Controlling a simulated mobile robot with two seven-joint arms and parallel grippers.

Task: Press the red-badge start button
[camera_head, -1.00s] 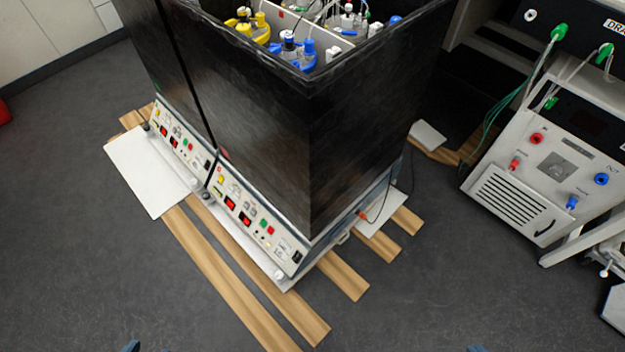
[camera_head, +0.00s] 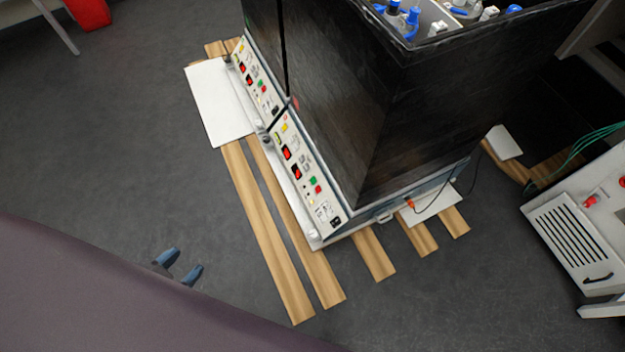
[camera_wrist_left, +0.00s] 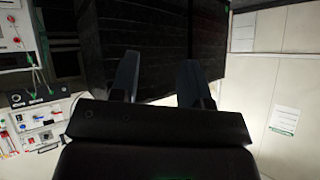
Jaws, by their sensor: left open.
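Two shaker units stand side by side under a black hood, each with a pale control panel: the near panel (camera_head: 308,190) and the far panel (camera_head: 256,78). The near panel has a small red mark (camera_head: 285,117) at its upper end, perhaps a badge, too small to read. Lower on it are a green button (camera_head: 312,181) and a red button (camera_head: 318,189). The far panel also has small green and red buttons. My left gripper (camera_head: 180,265) is open and empty, left of the panels and apart from them. Its two fingers also show in the left wrist view (camera_wrist_left: 158,80). My right gripper is out of view.
The black hood (camera_head: 330,100) rises over the units. Wooden strips (camera_head: 265,230) and a white plate (camera_head: 218,105) lie on the floor. A white machine (camera_head: 570,235) stands at the right.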

